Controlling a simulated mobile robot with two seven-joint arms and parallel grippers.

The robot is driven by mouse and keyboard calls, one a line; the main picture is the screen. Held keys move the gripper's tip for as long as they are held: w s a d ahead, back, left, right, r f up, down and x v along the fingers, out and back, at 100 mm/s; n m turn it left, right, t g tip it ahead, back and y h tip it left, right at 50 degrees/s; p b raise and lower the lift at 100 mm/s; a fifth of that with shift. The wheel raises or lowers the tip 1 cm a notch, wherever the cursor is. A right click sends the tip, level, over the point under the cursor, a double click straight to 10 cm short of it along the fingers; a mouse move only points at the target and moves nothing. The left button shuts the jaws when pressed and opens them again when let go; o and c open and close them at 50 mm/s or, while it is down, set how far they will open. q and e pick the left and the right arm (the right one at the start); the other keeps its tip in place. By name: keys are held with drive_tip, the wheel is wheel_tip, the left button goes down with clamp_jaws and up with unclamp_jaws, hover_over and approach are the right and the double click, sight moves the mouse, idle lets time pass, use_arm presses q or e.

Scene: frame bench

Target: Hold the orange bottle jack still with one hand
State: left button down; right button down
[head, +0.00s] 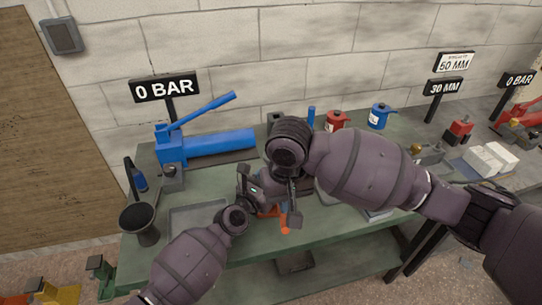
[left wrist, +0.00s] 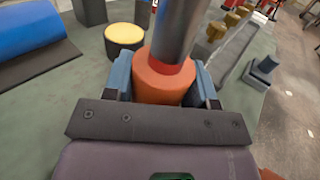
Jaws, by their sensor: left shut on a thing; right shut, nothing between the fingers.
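The orange bottle jack (left wrist: 160,82) stands between the blue finger pads of my left gripper (left wrist: 164,88) in the left wrist view, with a grey metal cylinder rising from it. The fingers are shut on its orange body from both sides. In the head view, only small orange parts of the jack (head: 284,216) show, and my arms hide the rest. My left gripper (head: 256,192) reaches it from the left. My right gripper (head: 294,216) is shut and empty, pointing down close to the jack on its right. Whether it touches the jack cannot be told.
A blue hand pump (head: 215,146) lies at the back left of the green bench (head: 335,232), by a "0 BAR" sign (head: 166,88). A dark funnel-like cup (head: 139,222) stands at the front left. Red (head: 338,120) and blue (head: 379,117) pots stand behind my right arm.

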idle(0.3)
use_arm(q)
drive_tip(key=shift+c, duration=1.8)
unclamp_jaws()
